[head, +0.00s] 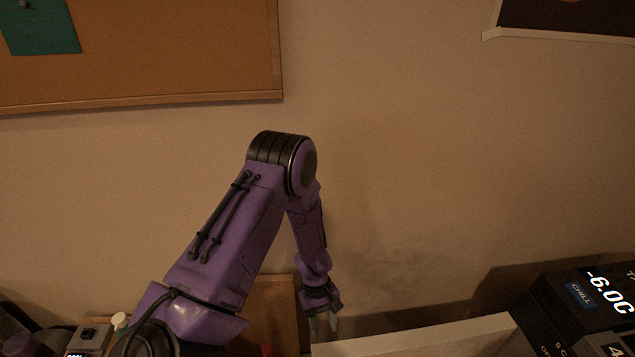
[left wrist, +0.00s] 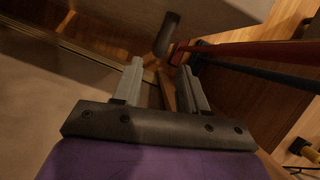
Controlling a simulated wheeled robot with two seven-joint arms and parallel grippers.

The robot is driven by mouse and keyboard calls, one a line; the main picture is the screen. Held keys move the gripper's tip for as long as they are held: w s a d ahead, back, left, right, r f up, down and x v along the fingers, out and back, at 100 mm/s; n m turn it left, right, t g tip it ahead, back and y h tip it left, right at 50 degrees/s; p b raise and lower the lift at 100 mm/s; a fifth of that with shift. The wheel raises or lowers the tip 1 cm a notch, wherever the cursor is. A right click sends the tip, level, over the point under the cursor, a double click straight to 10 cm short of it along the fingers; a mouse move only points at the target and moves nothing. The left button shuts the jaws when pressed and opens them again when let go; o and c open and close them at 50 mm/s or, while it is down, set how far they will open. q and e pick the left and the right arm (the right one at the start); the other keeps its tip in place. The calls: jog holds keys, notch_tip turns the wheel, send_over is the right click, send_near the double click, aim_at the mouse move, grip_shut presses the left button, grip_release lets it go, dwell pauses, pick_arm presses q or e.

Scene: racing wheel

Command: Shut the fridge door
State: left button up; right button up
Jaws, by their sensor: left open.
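My left arm comes in from the left in the head view, purple with black joints, and hangs down past its elbow. My left gripper (head: 323,323) is low near the wall, just left of a pale flat panel (head: 430,339); I cannot tell whether this panel is the fridge's top or its door. In the left wrist view the left gripper (left wrist: 161,80) is open, with nothing between its fingers. A short dark bar (left wrist: 167,34) shows just beyond the fingertips, apart from them, by a pale grey surface (left wrist: 215,12). The right gripper is out of view.
A black box (head: 570,310) with a "-6.0C CHILL" display stands at the lower right. A corkboard (head: 150,55) hangs on the wall. In the left wrist view, red (left wrist: 250,49) and dark blue (left wrist: 265,75) bars cross at the right above a wooden floor.

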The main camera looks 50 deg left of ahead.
pick_arm(q)
jog(key=x, duration=0.7)
jog(key=shift+w+d+f, duration=0.15)
jog(key=shift+d+f, duration=0.05)
jog(key=shift+d, duration=0.1)
jog(key=shift+c, duration=0.2)
